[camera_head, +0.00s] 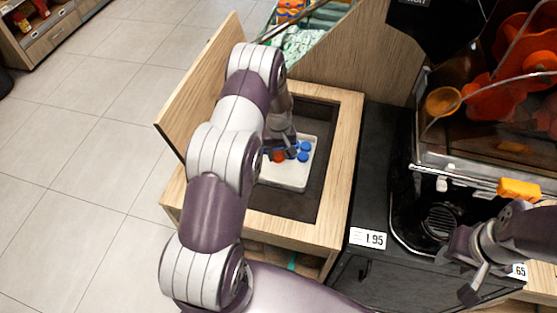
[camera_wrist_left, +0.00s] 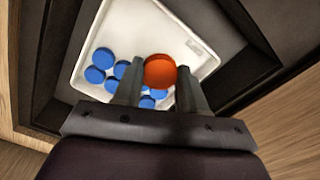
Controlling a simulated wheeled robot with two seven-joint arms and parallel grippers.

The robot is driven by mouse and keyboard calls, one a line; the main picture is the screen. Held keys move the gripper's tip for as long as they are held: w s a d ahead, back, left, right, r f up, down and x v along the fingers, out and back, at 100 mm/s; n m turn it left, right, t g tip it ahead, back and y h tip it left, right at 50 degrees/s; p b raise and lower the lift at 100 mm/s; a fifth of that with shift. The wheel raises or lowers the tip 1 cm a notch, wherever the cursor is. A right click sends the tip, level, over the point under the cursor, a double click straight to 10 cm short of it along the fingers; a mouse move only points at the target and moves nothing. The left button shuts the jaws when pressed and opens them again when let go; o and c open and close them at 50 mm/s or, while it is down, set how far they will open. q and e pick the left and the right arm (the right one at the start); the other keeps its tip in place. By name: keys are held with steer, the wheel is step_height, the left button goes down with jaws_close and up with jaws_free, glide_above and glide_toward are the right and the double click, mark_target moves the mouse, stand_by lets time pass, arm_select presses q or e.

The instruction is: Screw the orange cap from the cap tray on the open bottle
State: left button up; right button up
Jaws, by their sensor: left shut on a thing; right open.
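The white cap tray (camera_head: 288,177) lies in the dark recess of the wooden stand and holds several blue caps (camera_head: 304,146). The tray (camera_wrist_left: 118,22) and blue caps (camera_wrist_left: 94,75) also show in the left wrist view. The orange cap (camera_wrist_left: 160,71) is between the fingertips of my left gripper (camera_wrist_left: 158,82), which is shut on it at the tray. The cap also shows in the head view (camera_head: 278,156). My right gripper (camera_head: 466,270) is open and empty, in front of the juicer at the lower right. I see no open bottle in either view.
The orange juicer (camera_head: 480,185) stands at the right, with a black cabinet (camera_head: 375,200) beside the stand. A raised wooden panel (camera_head: 196,97) borders the stand on the left. A crate with green lining (camera_head: 300,42) is behind. Tiled floor is clear at the left.

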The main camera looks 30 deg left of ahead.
arm_select(q)
steer(key=shift+r, duration=0.2)
steer(key=s+d+r+m, duration=0.5)
steer(key=d+r+m, duration=0.2)
steer(key=d, duration=0.4)
steer(key=shift+d+m, duration=0.15)
steer(key=shift+m, duration=0.45)
